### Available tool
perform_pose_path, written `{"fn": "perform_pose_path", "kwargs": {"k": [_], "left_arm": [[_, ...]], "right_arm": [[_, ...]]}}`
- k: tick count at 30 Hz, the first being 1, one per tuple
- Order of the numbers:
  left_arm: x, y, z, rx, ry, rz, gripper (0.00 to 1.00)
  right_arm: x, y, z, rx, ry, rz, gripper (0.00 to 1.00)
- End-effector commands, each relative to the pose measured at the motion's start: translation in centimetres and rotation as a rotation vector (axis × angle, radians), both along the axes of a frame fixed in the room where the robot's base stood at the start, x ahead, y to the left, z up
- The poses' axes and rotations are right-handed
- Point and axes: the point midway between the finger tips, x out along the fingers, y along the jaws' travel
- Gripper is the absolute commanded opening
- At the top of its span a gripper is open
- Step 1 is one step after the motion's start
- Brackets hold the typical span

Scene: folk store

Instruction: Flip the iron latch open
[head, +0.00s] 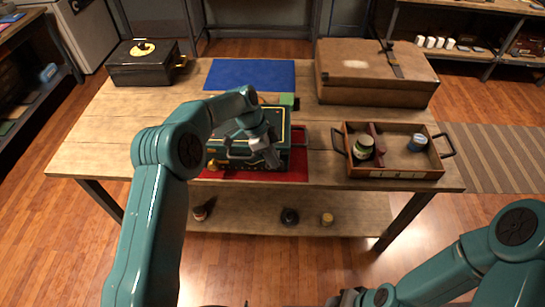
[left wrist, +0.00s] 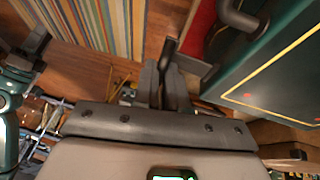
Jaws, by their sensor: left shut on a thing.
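A dark green box with yellow trim (head: 228,148) sits on a red mat (head: 296,170) in the middle of the table. Its green side with a yellow line (left wrist: 285,75) fills the right of the left wrist view. My left gripper (head: 270,157) is at the front right of the box. In the left wrist view its fingers (left wrist: 162,88) are close together around a dark bar (left wrist: 168,50), which looks like the iron latch. The gripper hides much of the latch. My right arm is low at the right, and its gripper (head: 348,297) is only partly visible at the bottom edge.
A wooden tray (head: 395,174) with jars stands at the right. A brown case (head: 372,82) is behind it, a black box (head: 145,68) at the back left. A blue mat (head: 250,74) lies behind the green box. The table's front left is clear.

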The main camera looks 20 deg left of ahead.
Motion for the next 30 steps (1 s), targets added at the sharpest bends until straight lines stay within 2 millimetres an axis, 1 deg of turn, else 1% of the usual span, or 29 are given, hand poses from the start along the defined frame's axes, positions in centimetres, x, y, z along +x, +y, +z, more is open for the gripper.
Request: {"fn": "perform_pose_path", "kwargs": {"k": [4, 6, 7, 16, 20, 23, 26, 30], "left_arm": [[0.0, 0.1, 0.0, 0.001, 0.002, 0.000, 0.00], [0.0, 0.0, 0.0, 0.001, 0.001, 0.001, 0.28], [0.0, 0.0, 0.0, 0.001, 0.001, 0.001, 0.36], [0.0, 0.0, 0.1, 0.000, -0.001, 0.000, 0.36], [0.1, 0.5, 1.0, 0.000, -0.004, 0.002, 0.36], [0.3, 1.4, 2.7, 0.001, -0.006, 0.003, 0.36], [0.4, 2.4, 5.1, 0.001, -0.007, 0.003, 0.36], [0.6, 4.0, 8.8, 0.001, -0.006, 0.003, 0.36]], "right_arm": [[0.0, 0.0, 0.0, 0.000, 0.000, 0.000, 0.44], [0.0, 0.0, 0.0, 0.000, 0.000, 0.000, 0.44], [0.0, 0.0, 0.0, 0.000, 0.000, 0.000, 0.44], [0.0, 0.0, 0.0, 0.000, 0.000, 0.000, 0.44], [0.0, 0.0, -0.5, 0.000, 0.000, 0.000, 0.44], [0.0, 0.0, -1.2, 0.000, 0.000, 0.000, 0.44], [0.0, 0.0, -1.8, 0.000, 0.000, 0.000, 0.44], [0.0, 0.0, -1.8, 0.000, 0.000, 0.000, 0.44]]}}
